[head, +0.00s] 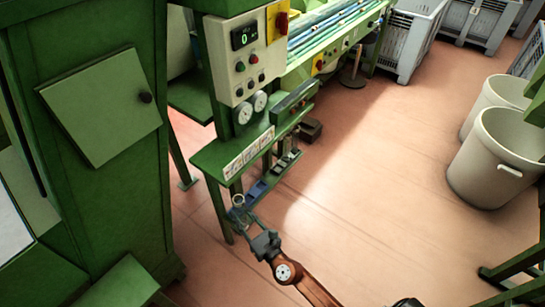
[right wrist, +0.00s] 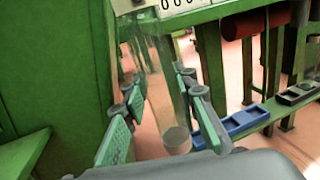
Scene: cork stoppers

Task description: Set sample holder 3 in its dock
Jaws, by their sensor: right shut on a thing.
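My right gripper (head: 243,216) is in front of the green machine's lower shelf in the head view. In the right wrist view its green-padded fingers (right wrist: 166,105) are shut on a clear, see-through holder (right wrist: 177,138), which looks tilted, with a round end towards the camera. Its number is not readable. A blue dock (right wrist: 245,122) lies on the low green rail to the right of the held holder, apart from it; it also shows in the head view (head: 257,190). A dark grey dock (right wrist: 297,93) is further along the rail. My left gripper is not in view.
A label strip (head: 249,152) runs along the green ledge above the rail. A green cabinet (head: 100,110) stands close on the left. Pale bins (head: 495,160) stand at the right. The reddish floor (head: 360,190) between is clear.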

